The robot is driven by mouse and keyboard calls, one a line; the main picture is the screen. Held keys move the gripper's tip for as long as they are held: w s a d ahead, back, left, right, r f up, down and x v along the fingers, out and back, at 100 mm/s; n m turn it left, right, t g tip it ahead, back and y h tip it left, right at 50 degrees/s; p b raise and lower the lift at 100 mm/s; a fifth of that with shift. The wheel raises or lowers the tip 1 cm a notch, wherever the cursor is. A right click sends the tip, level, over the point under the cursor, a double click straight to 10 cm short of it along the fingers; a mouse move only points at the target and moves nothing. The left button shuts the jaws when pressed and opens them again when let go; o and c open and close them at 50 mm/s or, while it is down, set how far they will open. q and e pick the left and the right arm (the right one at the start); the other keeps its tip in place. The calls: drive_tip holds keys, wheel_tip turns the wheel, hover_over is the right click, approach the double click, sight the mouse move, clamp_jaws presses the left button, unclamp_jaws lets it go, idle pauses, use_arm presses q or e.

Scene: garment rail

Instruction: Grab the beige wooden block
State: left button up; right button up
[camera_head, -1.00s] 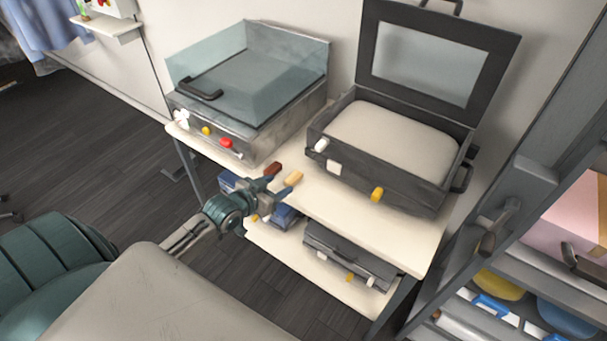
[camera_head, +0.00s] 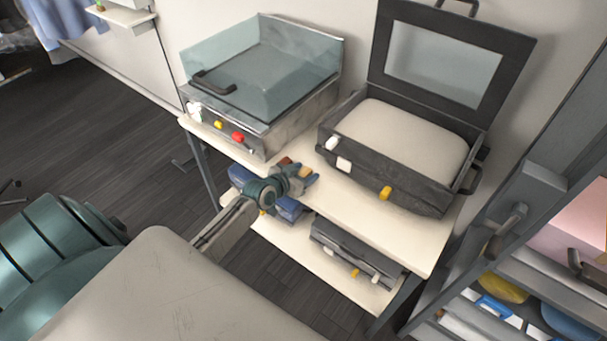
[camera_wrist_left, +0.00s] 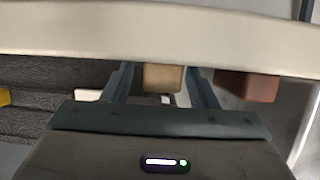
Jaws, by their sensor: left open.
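The beige wooden block (camera_head: 305,171) lies near the front edge of the upper table top, partly hidden by my left gripper in the head view. My left gripper (camera_head: 308,180) is open at that edge, with its fingers directed at the block. In the left wrist view, the beige block (camera_wrist_left: 162,77) shows between the two fingers (camera_wrist_left: 160,80), apart from both. A red-brown block (camera_head: 284,162) lies close beside it; it also shows in the left wrist view (camera_wrist_left: 262,87), outside the fingers. My right gripper is not in view.
A grey machine with a clear cover (camera_head: 262,75) stands left on the table (camera_head: 375,225). An open dark case (camera_head: 395,175) stands right. A lower shelf (camera_head: 320,265) holds a dark case (camera_head: 355,250) and a blue item (camera_head: 285,207). A shelf unit (camera_head: 520,200) stands at right.

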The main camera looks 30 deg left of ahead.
use_arm(q)
drive_tip(key=shift+c, duration=0.4)
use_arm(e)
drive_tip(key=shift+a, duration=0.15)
use_arm(q)
drive_tip(key=c, duration=1)
drive_tip(key=shift+o, duration=0.2)
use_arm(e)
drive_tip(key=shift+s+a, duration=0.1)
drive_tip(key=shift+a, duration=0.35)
use_arm(q)
drive_tip(key=shift+r, duration=0.1)
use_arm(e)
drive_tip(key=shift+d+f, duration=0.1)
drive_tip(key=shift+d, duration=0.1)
